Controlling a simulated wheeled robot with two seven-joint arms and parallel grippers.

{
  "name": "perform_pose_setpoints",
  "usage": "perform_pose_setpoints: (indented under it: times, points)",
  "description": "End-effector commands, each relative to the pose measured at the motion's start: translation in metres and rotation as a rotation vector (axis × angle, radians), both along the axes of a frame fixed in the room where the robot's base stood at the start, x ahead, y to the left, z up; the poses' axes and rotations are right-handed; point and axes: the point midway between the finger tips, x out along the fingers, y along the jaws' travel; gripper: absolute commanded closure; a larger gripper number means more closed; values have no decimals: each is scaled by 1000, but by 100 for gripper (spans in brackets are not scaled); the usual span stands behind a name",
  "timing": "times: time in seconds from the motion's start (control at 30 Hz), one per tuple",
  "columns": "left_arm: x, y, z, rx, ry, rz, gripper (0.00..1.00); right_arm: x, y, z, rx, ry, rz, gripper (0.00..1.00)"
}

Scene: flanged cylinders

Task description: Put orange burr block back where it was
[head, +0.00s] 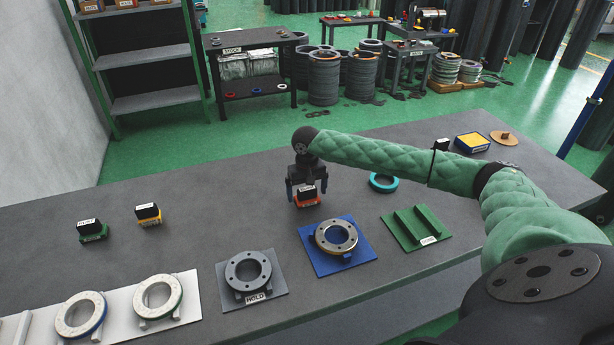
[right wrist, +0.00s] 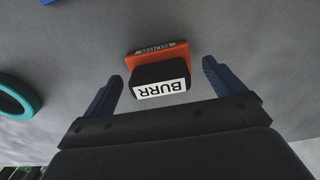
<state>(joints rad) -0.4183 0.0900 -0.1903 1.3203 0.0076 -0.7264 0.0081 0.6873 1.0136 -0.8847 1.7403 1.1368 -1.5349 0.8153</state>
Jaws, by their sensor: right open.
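The orange burr block (head: 306,197) stands on the grey table, with a black top part and an orange base. In the right wrist view the block (right wrist: 158,75) shows its white BURR label, between and a little beyond the fingertips. My right gripper (head: 303,190) is open above and around the block; its blue fingers (right wrist: 164,80) stand apart on both sides, with gaps to the block. I cannot tell whether the fingers reach down beside its base. My left gripper is not in view.
A green block (head: 93,231) and a yellow block (head: 149,214) stand at the left. Grey HOLD fixture (head: 281,277), blue plate with ring (head: 361,256) and green rack (head: 433,224) line the front. A teal ring (head: 383,182) lies to the right. Bare table surrounds the block.

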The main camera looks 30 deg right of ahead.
Motion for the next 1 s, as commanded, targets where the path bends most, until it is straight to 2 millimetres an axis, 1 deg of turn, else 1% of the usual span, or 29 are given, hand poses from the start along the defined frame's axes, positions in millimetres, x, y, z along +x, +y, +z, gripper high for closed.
perform_pose_setpoints:
  times: [0.03, 0.4, 0.53, 0.73, 1.0]
  points:
    - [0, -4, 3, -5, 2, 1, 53, 0, 0, 5, 1, -2, 1, 6]
    - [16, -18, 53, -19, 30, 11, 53, 0, 0, 70, 0, -2, 2, 6]
    - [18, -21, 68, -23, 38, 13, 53, 1, 0, 89, 0, -2, 1, 6]
    - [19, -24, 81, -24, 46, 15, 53, 0, 0, 104, 0, 0, 1, 6]
    - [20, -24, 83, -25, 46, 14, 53, 0, 0, 106, 0, 0, 1, 6]
